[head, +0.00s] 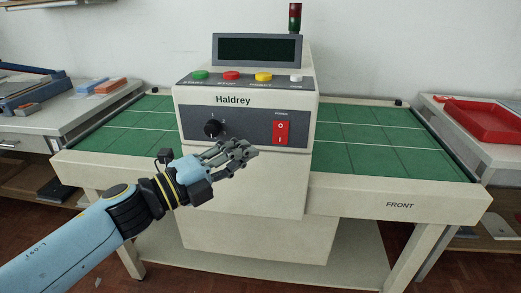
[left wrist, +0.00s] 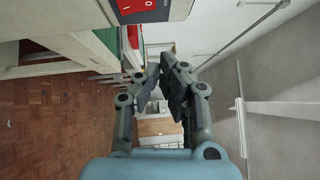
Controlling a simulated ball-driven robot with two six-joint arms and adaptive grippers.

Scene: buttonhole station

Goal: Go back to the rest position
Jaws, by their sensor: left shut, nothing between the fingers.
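My left gripper (head: 248,150) is in front of the machine's control panel, below and to the right of the black knob (head: 212,128) and left of the red power switch (head: 281,132). Its fingers are shut and hold nothing. In the left wrist view the fingers (left wrist: 167,75) come together at their tips, and the red switch (left wrist: 132,5) shows at the top edge. The Haldrey machine (head: 250,185) stands at the middle of the table, partly hidden by my left arm. My right gripper is in neither view.
Green, red, yellow and white buttons line the machine's top ledge below a dark display (head: 257,49). A red and green signal light (head: 295,17) stands behind. Green mats (head: 375,145) lie either side. A red tray (head: 485,119) is at the far right; a side bench (head: 55,123) is left.

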